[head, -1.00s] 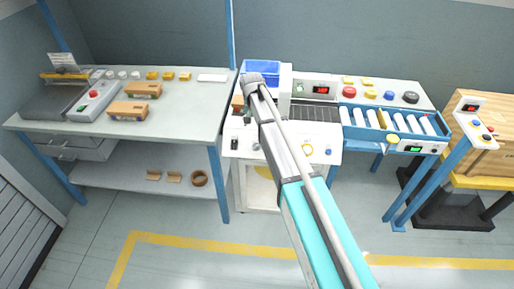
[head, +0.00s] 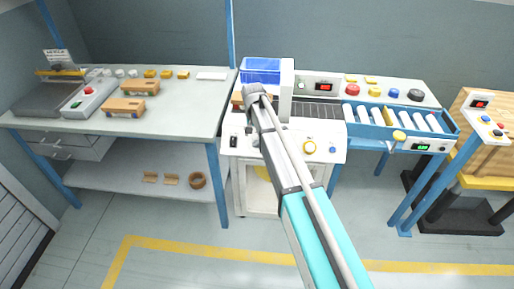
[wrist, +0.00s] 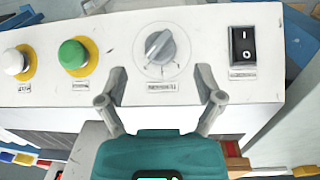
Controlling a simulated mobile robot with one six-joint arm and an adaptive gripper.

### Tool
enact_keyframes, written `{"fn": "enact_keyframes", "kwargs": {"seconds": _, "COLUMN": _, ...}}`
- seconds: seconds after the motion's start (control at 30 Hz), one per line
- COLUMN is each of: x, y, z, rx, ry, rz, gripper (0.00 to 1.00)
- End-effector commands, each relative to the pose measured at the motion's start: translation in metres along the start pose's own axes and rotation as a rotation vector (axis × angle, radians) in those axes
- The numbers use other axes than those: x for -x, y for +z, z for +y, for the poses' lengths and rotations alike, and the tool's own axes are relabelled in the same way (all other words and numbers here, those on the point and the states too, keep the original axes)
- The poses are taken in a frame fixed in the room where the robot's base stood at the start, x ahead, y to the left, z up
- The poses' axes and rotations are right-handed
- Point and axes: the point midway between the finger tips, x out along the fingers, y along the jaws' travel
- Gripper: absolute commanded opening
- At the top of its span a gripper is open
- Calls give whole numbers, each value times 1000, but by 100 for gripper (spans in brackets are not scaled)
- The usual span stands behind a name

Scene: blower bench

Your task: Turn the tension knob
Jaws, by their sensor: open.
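The tension knob (wrist: 160,47) is a round grey dial with a raised grip bar, on a pale panel with a label below it that is too small to read. In the wrist view it lies straight ahead of my gripper (wrist: 161,78). The two grey fingers are spread wide and empty. They are below the knob in the picture, one to each side, and do not appear to touch it. In the head view my arm covers much of the panel's middle, and I cannot make out my fingers or the knob clearly.
A black rocker switch (wrist: 243,46) sits right of the knob in the wrist view. A green button (wrist: 73,54) and a white button (wrist: 14,62) sit left. Behind the panel in the head view are a blue bin (head: 262,68) and a roller conveyor (head: 400,118).

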Motion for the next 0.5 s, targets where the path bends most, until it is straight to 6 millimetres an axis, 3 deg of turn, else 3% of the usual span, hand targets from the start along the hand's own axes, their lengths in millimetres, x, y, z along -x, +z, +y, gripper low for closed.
{"fn": "enact_keyframes", "kwargs": {"seconds": 0.5, "x": -43, "y": 0, "z": 0, "rx": -1, "ry": 0, "rz": 0, "gripper": 85}}
